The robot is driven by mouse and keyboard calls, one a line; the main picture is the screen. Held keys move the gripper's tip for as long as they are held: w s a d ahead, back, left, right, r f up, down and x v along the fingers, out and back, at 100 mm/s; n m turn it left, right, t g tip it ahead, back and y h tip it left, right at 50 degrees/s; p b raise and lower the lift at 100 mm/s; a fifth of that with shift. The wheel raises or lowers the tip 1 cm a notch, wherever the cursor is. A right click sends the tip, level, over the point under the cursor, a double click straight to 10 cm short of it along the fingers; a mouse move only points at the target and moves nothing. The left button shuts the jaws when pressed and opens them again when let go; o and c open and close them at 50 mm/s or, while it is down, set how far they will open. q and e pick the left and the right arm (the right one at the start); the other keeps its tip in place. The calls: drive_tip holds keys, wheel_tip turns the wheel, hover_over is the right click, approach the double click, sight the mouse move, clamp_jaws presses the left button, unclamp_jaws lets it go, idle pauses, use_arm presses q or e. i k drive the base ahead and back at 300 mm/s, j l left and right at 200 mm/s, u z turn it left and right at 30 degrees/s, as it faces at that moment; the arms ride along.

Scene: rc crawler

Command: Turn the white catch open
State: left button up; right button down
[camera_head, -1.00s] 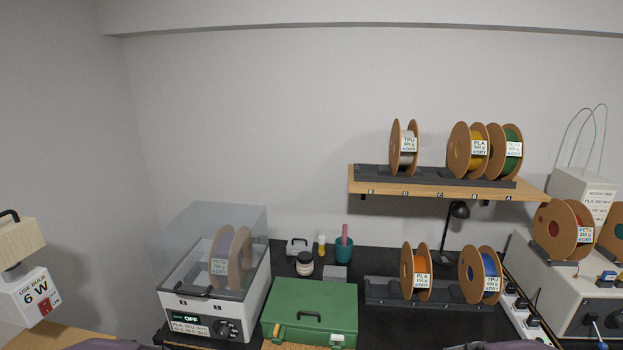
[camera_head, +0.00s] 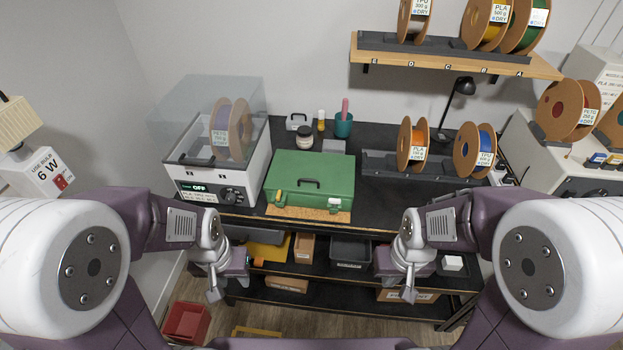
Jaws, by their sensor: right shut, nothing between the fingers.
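The white catch (camera_head: 334,203) sits on the front right of a green case (camera_head: 310,172). A yellow catch (camera_head: 278,196) sits on the front left of the case. The case is closed, with a dark handle on its lid. My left gripper (camera_head: 214,294) hangs low in front of the bench, left of the case and apart from it; its finger gap does not show. My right gripper (camera_head: 409,294) is shut and empty, low in front of the bench, to the right of the white catch and apart from it.
A white dryer box (camera_head: 228,186) with a clear lid stands left of the case. Spools stand in a dark rack (camera_head: 450,168) to the right. A wooden shelf (camera_head: 460,60) hangs above. Bins fill the shelves below. The black bench top (camera_head: 385,209) is clear right of the case.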

sight(334, 201)
drive_tip(key=i+j+z, duration=0.1)
drive_tip(key=j, duration=0.25)
drive_tip(key=i+j+z, duration=0.1)
drive_tip(key=j, duration=0.25)
drive_tip(key=i+j+z, duration=0.1)
drive_tip(key=j, duration=0.25)
drive_tip(key=i+j+z, duration=0.1)
drive_tip(key=j, duration=0.25)
drive_tip(key=i, duration=0.05)
